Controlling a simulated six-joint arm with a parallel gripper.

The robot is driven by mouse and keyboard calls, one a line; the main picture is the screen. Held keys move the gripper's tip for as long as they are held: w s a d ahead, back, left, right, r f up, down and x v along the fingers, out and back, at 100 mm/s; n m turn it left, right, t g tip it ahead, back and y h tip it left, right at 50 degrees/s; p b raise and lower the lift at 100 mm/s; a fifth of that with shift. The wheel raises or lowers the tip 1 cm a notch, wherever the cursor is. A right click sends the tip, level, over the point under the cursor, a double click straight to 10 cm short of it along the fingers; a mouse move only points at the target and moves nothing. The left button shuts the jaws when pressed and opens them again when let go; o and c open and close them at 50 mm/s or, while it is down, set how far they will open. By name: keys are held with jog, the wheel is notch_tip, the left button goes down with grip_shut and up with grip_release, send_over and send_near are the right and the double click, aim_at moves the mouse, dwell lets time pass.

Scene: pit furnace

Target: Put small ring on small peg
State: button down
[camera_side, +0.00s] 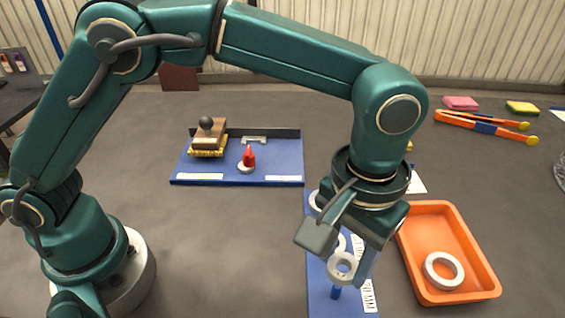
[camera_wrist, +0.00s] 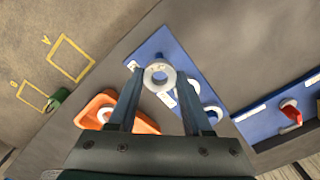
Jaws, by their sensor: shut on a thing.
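My gripper (camera_side: 347,264) is shut on a white ring (camera_side: 342,268), low over the front of a blue board (camera_side: 318,271). In the wrist view the ring (camera_wrist: 159,84) sits between the two fingertips. A short blue peg (camera_side: 336,293) shows just below the ring in the side view. I cannot tell whether the ring is clear of the peg or touching its top. Two more white rings show on the board behind the gripper, partly hidden in the side view; the wrist view shows them at the right (camera_wrist: 213,112).
An orange tray (camera_side: 481,262) with a loose white ring (camera_side: 444,270) stands close at the right. A second blue board (camera_side: 280,166) behind carries a brush-like block (camera_side: 207,137) and a red-topped item (camera_side: 249,157). Orange tongs (camera_side: 480,123) lie back right. The grey table at left centre is clear.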

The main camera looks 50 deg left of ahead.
aim_at(338, 287)
jog(key=shift+f, duration=2.85)
jog(key=shift+s+f, duration=0.1)
jog(key=shift+f, duration=0.45)
jog(key=c, duration=0.6)
grip_release()
notch_tip(338, 287, up, 11)
